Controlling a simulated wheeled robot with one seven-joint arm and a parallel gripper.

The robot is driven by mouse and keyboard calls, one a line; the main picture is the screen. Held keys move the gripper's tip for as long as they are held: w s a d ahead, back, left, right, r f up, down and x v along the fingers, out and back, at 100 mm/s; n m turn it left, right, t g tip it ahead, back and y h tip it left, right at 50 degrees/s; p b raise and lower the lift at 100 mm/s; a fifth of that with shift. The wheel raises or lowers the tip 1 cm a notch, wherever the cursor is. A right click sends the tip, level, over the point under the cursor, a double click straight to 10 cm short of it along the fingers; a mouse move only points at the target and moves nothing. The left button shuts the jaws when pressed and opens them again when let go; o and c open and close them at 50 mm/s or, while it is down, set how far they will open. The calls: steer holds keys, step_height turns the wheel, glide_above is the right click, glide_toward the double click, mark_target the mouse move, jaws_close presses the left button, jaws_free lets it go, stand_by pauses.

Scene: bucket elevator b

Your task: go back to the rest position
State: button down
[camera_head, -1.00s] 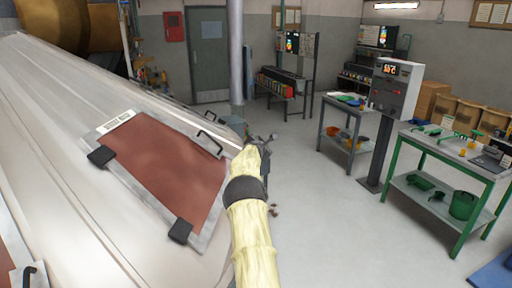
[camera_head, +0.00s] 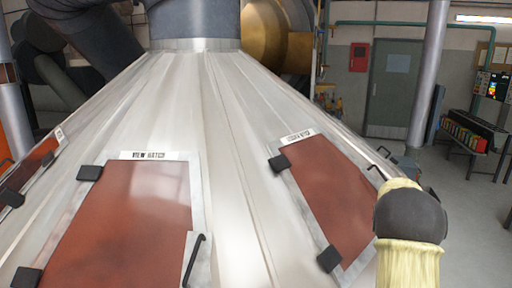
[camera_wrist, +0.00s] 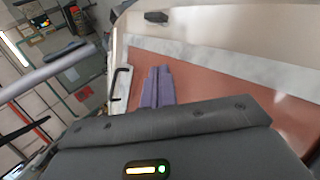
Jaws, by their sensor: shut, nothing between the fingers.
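My gripper (camera_wrist: 157,86) shows in the wrist view as two purple-grey fingers side by side, shut with nothing between them. Behind the fingers is the red panel of a view hatch (camera_wrist: 215,82) with a pale frame and a black handle (camera_wrist: 118,82). I cannot tell the gap between fingers and hatch. In the head view my arm, in a pale yellow sleeve with a dark band, stands at the lower right. It hides my gripper there. The arm is beside the right hatch (camera_head: 335,205) on the large pale metal cone (camera_head: 225,130).
Another view hatch (camera_head: 125,225) is at the lower left centre, with a black handle (camera_head: 194,258). A grey column (camera_head: 429,75) rises at the right, near a grey-green door (camera_head: 390,92) and a bench with coloured items (camera_head: 468,134). Some clear floor shows at the far right.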

steer(key=s+a+f+m+g+y+b, duration=0.1)
steer(key=s+a+f+m+y, duration=0.15)
steer(key=s+a, duration=0.6)
steer(key=s+a+f+m+g+y, duration=0.1)
steer(key=s+a+f+m+y, duration=0.3)
steer(key=a, duration=0.8)
steer(key=s+a+m+g, duration=0.1)
steer(key=s+a, duration=0.5)
steer(key=s, duration=0.3)
steer(key=s+a+f+m+g+b, duration=0.1)
steer(key=s+a, duration=0.5)
steer(key=s, duration=0.3)
steer(key=shift+s+a+f, duration=0.2)
steer(key=shift+s, duration=0.15)
